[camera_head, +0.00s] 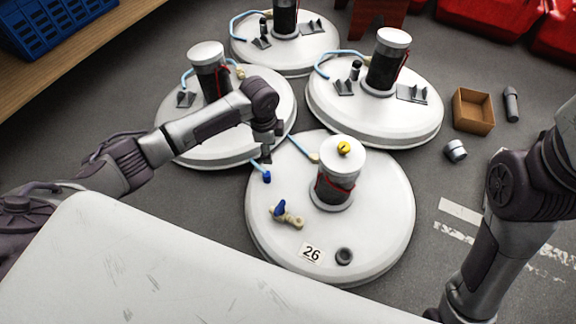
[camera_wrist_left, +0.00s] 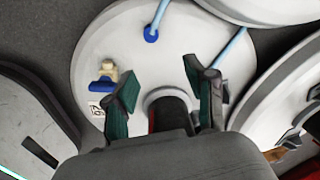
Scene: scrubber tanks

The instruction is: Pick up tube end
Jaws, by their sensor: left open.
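The tube end is a dark blue tip (camera_head: 267,176) on a light blue tube, near the upper left rim of the white tank lid (camera_head: 385,245) marked 26. In the left wrist view the blue tip (camera_wrist_left: 151,36) lies on the lid, ahead of the fingers and apart from them. My left gripper (camera_head: 266,157) is just above the tip in the head view and points down.
The lid carries a white-capped cylinder (camera_head: 340,170), a beige valve with a blue handle (camera_head: 287,216) and a dark ring (camera_head: 344,256). Several similar tanks stand behind. An open cardboard box (camera_head: 473,111) and a grey cylinder (camera_head: 511,104) are on the floor at right.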

